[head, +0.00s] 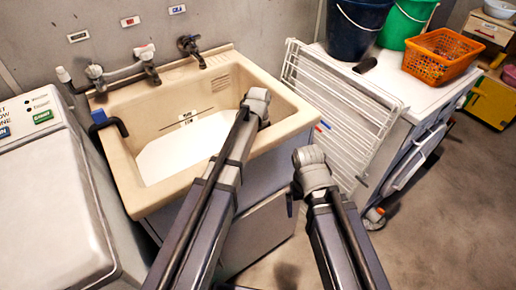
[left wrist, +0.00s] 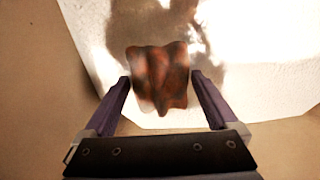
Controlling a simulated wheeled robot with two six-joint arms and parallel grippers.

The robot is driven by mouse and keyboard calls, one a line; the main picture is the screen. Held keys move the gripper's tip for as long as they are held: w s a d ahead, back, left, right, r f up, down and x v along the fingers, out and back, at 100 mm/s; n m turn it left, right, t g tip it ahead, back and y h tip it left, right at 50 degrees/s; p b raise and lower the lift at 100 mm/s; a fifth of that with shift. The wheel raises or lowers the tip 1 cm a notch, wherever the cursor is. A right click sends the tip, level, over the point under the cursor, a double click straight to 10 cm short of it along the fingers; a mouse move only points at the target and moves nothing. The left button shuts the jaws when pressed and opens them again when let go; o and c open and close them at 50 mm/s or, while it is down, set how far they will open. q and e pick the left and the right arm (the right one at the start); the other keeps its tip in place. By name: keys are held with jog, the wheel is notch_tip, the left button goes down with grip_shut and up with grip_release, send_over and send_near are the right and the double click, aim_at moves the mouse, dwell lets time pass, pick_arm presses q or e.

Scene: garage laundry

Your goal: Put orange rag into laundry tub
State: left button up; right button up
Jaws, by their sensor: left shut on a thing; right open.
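The laundry tub (head: 120,165) is a cream basin with a white bottom, at the centre left of the head view. My left arm reaches over its right part. In the left wrist view, the orange rag (left wrist: 158,82), dark and crumpled, sits between the fingers of my left gripper (left wrist: 160,78), which is shut on it. The rag is held over the tub's white bottom (left wrist: 265,75), with a shadow beside it. The rag is hidden in the head view. My right gripper (head: 310,165) is open, in front of the tub's right side; its fingers hardly show.
A washing machine (head: 45,190) stands left of the tub. A white drying rack (head: 335,100) leans at the right by a white-topped cabinet. On top are a dark blue bucket (head: 355,30), a green bucket (head: 400,25) and an orange basket (head: 440,57). Taps line the tub's back.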

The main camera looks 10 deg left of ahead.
pick_arm(q)
jog(key=o, duration=1)
notch_tip(320, 180, up, 13)
jog(key=p, duration=1.3)
jog(key=shift+r, duration=0.1)
